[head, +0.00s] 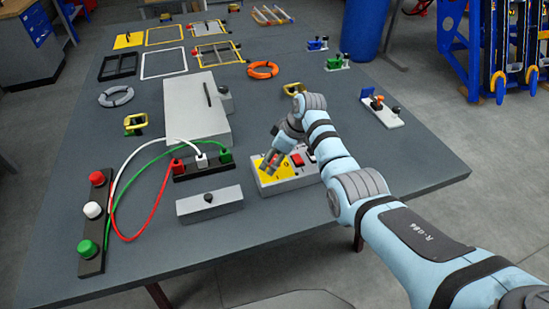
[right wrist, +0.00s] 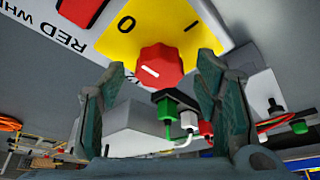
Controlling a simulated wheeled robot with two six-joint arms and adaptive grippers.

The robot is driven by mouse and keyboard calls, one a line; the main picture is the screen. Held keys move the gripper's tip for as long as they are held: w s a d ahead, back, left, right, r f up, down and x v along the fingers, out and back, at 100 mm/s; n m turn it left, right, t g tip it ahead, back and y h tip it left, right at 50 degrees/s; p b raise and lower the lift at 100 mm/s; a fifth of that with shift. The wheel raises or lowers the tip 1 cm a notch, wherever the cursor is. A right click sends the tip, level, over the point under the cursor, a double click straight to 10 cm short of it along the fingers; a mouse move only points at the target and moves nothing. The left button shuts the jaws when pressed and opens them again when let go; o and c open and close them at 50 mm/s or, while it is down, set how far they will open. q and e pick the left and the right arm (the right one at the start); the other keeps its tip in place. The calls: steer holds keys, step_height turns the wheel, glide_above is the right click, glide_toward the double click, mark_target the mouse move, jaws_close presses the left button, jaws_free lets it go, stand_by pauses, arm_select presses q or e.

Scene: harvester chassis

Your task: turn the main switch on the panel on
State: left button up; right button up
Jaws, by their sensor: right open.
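The grey panel (head: 302,180) lies near the table's front edge, with a yellow plate (head: 284,172) on it. In the right wrist view, the main switch is a red faceted knob (right wrist: 160,66) with a short white mark, on the yellow plate (right wrist: 203,38) marked O and I. I cannot tell which letter the mark points to. My right gripper (head: 268,166) is over the plate and hides the knob in the head view. In the right wrist view its open fingers (right wrist: 162,76) stand apart on either side of the knob. My left gripper is not in view.
A grey box (head: 208,201) with a black knob stands left of the panel. Behind it is a black socket strip (head: 190,172) with red, white and green cables. A large grey box (head: 194,110) stands farther back. A red button (head: 306,153) is on the panel beside my gripper.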

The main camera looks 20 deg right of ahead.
steer(key=shift+c, duration=0.3)
steer(key=c, duration=1.1)
